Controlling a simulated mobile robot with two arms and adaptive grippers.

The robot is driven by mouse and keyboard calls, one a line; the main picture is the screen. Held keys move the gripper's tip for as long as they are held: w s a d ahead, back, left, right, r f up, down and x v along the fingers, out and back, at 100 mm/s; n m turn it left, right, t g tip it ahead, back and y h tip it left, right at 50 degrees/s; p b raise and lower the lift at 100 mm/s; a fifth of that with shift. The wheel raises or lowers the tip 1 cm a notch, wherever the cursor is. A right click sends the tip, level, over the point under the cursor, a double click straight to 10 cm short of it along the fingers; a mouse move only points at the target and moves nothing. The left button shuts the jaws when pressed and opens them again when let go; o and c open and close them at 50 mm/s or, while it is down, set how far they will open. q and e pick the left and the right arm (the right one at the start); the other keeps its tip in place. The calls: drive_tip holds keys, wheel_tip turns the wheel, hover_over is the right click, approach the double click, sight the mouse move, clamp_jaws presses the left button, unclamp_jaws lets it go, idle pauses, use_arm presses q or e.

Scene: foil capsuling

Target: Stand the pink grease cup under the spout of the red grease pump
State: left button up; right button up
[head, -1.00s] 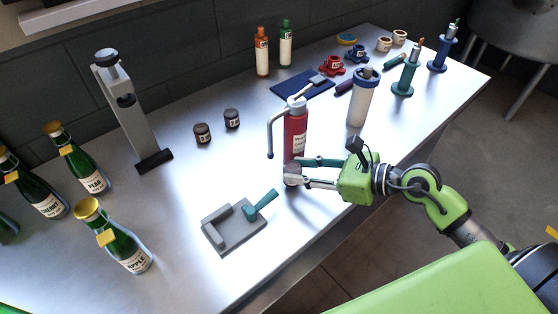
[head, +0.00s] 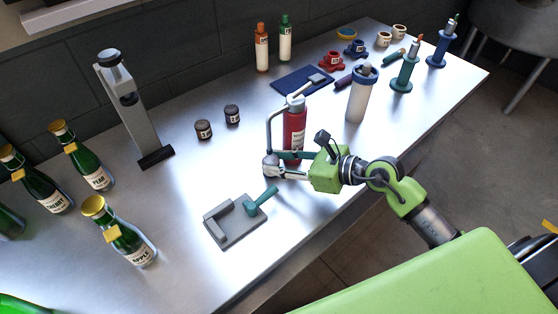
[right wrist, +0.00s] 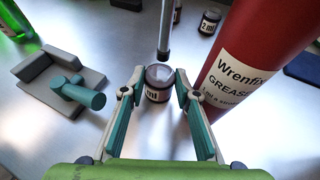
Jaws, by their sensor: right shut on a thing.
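The grease cup (right wrist: 157,82) is a small jar with a pale top and a dark body with a white label; its colour looks greyish-pink. It stands upright between the fingertips of my right gripper (head: 277,166), which is shut on it. The red grease pump (head: 295,132) stands just beyond the fingers; in the right wrist view its labelled red body (right wrist: 245,75) is on the right. Its grey spout (right wrist: 165,30) hangs down just behind the cup's top in that view. I cannot tell whether the cup touches the table. My left gripper is not in view.
A grey fixture with a teal handle (head: 238,222) lies at front left of the pump. Two dark jars (head: 203,130) stand behind it. A white canister with a blue rim (head: 357,100) stands to the right. Green bottles (head: 128,240) line the left side.

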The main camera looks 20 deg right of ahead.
drive_tip(key=o, duration=0.8)
drive_tip(key=shift+f, duration=0.15)
drive_tip(key=shift+o, duration=0.3)
drive_tip(key=b+v, duration=0.2)
drive_tip(key=v, duration=0.8)
drive_tip(key=shift+s+d+r, duration=0.2)
drive_tip(key=shift+d, duration=0.05)
drive_tip(key=shift+s+d+r, duration=0.35)
drive_tip(key=shift+s+d, duration=0.05)
drive_tip(key=shift+s, duration=0.05)
